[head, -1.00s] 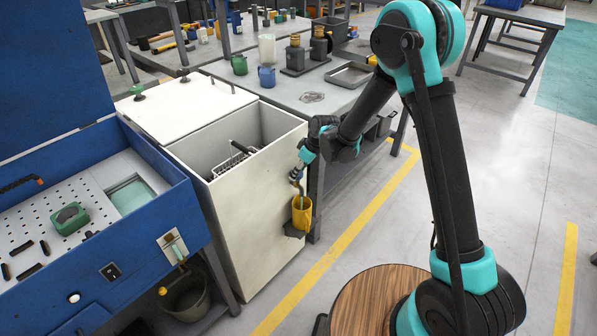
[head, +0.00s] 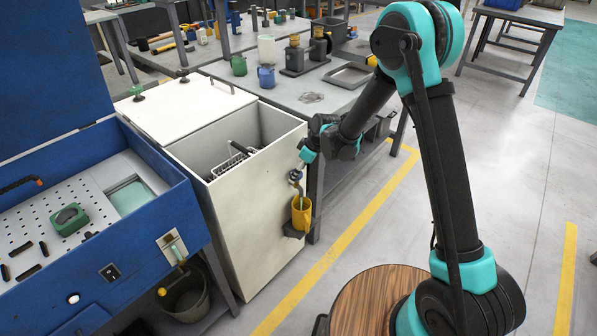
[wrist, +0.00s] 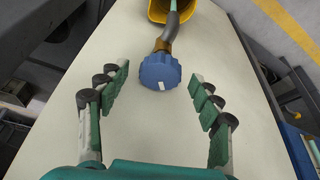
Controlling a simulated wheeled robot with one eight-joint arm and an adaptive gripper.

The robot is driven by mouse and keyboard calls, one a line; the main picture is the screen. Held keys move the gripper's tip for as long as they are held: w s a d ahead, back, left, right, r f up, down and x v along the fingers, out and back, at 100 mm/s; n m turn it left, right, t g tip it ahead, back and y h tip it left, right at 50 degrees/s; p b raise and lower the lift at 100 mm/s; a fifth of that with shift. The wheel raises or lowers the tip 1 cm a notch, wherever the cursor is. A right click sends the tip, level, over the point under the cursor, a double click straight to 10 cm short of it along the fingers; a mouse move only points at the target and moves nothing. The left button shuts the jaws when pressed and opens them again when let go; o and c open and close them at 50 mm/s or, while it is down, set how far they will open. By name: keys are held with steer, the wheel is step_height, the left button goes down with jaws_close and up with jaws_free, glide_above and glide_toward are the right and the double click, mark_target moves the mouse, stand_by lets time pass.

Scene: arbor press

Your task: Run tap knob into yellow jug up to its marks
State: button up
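The tap knob (wrist: 160,72) is blue, round and ridged, with a white mark on its face. It sits on a brass tap (wrist: 163,44) on the front wall of the white tank (head: 238,215). My gripper (wrist: 160,80) is open, with its fingers on either side of the knob and gaps showing between them and it. The yellow jug (head: 302,214) stands below the tap on a dark bracket (head: 292,231); part of it also shows in the wrist view (wrist: 158,12). A pale green streak runs from the tap to the jug. The jug's marks and fill level cannot be made out.
A grey workbench (head: 318,92) is behind. Open floor lies to the right.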

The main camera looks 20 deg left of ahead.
steer(key=shift+r, duration=0.1)
steer(key=v, duration=1.1)
steer(key=shift+r, duration=0.4)
steer(key=shift+d, duration=0.1)
stand_by(2.3)
steer(key=v, duration=0.5)
steer(key=x, duration=1.7)
steer(key=shift+d, duration=0.1)
